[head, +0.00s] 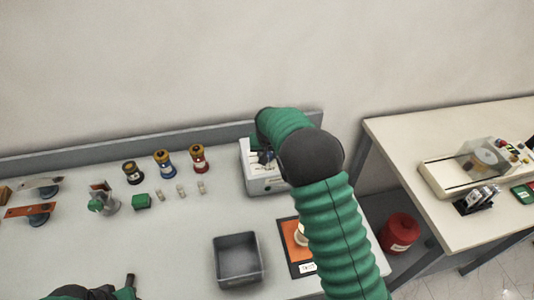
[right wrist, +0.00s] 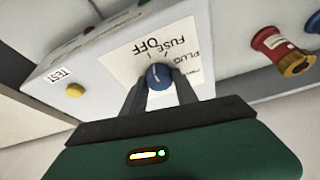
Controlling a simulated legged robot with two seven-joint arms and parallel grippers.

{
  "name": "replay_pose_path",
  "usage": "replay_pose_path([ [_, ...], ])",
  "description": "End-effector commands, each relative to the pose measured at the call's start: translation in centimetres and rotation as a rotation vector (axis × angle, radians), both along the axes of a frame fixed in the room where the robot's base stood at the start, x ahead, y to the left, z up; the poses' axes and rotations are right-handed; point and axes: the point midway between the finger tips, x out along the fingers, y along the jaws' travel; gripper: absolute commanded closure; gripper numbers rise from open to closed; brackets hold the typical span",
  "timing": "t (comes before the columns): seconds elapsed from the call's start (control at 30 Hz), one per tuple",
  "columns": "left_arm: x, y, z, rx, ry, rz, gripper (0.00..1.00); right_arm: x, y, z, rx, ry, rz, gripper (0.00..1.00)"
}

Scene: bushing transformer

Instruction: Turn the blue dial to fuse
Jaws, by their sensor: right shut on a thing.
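A white tester box (head: 264,183) stands at the back of the left table, near its right end. The right wrist view shows its face with a blue dial (right wrist: 158,76) and the printed words OFF, FUSE and PLUG around it. The dial's white mark points toward the printed labels; I cannot tell exactly which word it meets. My right gripper (right wrist: 160,92) is shut on the blue dial, one finger on each side. My left gripper (head: 122,290) shows only partly at the bottom left, away from the box.
A yellow button (right wrist: 75,90) and a TEST label sit on the box. A grey bin (head: 238,259) and an orange test pad (head: 291,236) lie in front. Several coloured bushings, including a red one (head: 197,158), stand left. A red canister (head: 399,233) is between the tables.

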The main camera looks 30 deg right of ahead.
Motion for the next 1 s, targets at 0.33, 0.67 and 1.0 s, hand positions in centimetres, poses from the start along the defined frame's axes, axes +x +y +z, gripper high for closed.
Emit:
replay_pose_path([
  [0.33,0.0,0.0,0.7,0.0,0.0,0.0,0.64,0.2,0.3,0.3,-0.001,-0.002,-0.109,1.0],
  [0.67,0.0,0.0,1.8,0.0,0.0,0.0,0.64,0.3,0.4,0.3,-0.003,-0.004,-0.366,1.0],
  [1.0,0.0,0.0,2.4,0.0,0.0,0.0,0.64,0.5,0.4,0.2,-0.002,-0.004,-0.589,1.0],
])
